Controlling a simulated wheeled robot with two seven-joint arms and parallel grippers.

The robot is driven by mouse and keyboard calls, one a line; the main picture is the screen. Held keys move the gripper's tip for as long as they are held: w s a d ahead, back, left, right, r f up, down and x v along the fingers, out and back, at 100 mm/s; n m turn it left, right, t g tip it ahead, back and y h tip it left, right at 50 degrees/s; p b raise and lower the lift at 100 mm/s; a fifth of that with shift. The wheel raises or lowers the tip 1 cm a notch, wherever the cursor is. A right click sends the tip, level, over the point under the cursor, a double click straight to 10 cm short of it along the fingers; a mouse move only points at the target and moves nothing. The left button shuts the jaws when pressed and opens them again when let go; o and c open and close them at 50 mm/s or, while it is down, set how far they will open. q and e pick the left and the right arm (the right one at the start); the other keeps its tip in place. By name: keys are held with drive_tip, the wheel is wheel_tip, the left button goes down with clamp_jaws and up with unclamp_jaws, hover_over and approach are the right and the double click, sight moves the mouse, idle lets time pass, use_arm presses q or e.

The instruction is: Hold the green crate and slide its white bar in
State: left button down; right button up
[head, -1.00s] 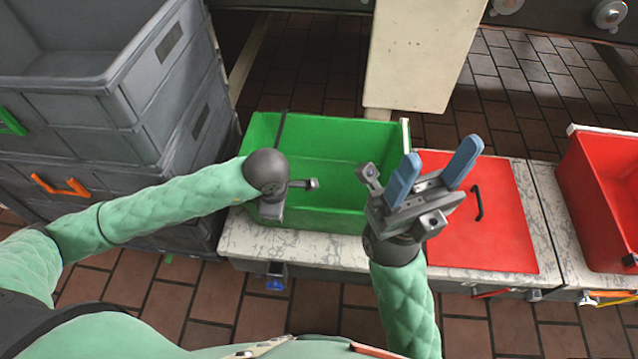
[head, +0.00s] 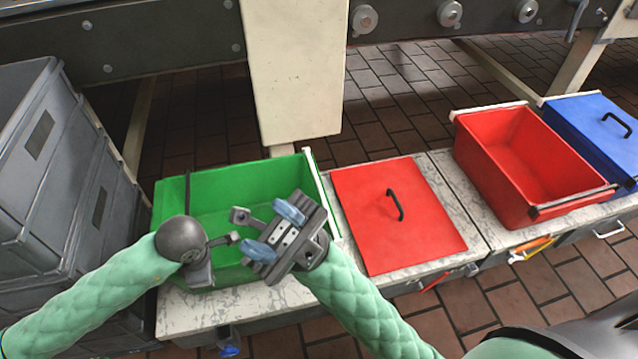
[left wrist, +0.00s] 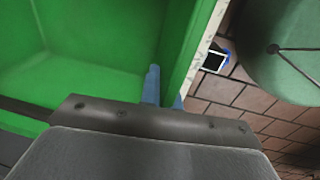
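The green crate (head: 215,185) stands on the marble-topped bench, open at the top. Its white bar (head: 321,195) lies along the crate's right rim, its near end partly behind my right gripper. My left gripper (left wrist: 163,95) has one blue finger inside the crate and one outside, with the green wall between them; it appears closed on that wall. In the head view its fingertips are hidden behind its own body. My right gripper (head: 274,232) is open and empty, blue fingers apart, over the crate's near right corner, beside the bar.
A red lid with a black handle (head: 400,215) lies just right of the crate. Beyond it are a red crate (head: 500,165) and a blue lidded crate (head: 590,130). Grey stacked crates (head: 60,190) rise at left. A cream post (head: 295,70) stands behind the green crate.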

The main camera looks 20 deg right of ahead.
drive_tip(key=s+a+f+m+t, duration=0.1)
drive_tip(key=a+f+m+t, duration=0.2)
drive_tip(key=a+t, duration=0.1)
drive_tip(key=m+t+h, duration=1.4)
drive_tip(key=m+t, duration=0.1)
drive_tip(key=t, duration=0.8)
hover_over(320, 189)
wheel_tip(320, 189, down, 20)
wheel_tip(320, 189, down, 11)
drive_tip(key=shift+r, duration=0.2)
clamp_jaws()
